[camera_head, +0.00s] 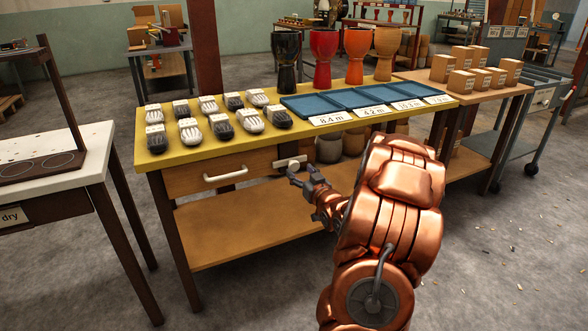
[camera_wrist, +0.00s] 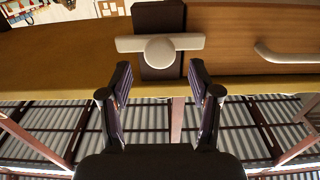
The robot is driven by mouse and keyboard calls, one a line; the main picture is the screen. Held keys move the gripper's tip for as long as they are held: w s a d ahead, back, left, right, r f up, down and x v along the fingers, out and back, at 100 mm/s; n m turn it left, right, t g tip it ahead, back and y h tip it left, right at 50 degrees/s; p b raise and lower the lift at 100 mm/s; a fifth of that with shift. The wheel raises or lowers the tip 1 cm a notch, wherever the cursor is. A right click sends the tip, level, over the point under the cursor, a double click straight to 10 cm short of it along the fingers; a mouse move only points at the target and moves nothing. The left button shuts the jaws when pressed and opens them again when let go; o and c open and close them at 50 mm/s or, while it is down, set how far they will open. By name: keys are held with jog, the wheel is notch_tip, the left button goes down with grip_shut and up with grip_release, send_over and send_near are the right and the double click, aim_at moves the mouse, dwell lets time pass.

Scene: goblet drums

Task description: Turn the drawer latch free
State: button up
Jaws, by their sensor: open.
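The drawer latch (camera_wrist: 160,46) is a pale crossbar with a round knob on a dark plate (camera_wrist: 157,17). In the wrist view the bar lies level, its right end reaching over the wooden drawer front (camera_wrist: 235,45). In the head view the latch (camera_head: 291,162) sits under the yellow tabletop, right of the drawer (camera_head: 205,181) with its white handle (camera_head: 226,174). The drawer looks shut. My gripper (camera_head: 293,174) is just in front of the latch. In the wrist view my gripper (camera_wrist: 160,68) is open and empty, its fingertips either side of the knob's line, seemingly not touching it.
The yellow workbench (camera_head: 165,157) carries shoe-like striped items (camera_head: 186,134), blue trays (camera_head: 305,105) with number cards, and goblet drums (camera_head: 325,58). A lower wooden shelf (camera_head: 240,222) lies beneath. A pale table (camera_head: 65,155) stands left.

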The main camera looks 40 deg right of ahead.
aim_at(295, 166)
jog(key=shift+b+x, duration=0.45)
jog(key=shift+x, duration=2.05)
jog(key=shift+c, duration=0.3)
jog(key=c, duration=1.1)
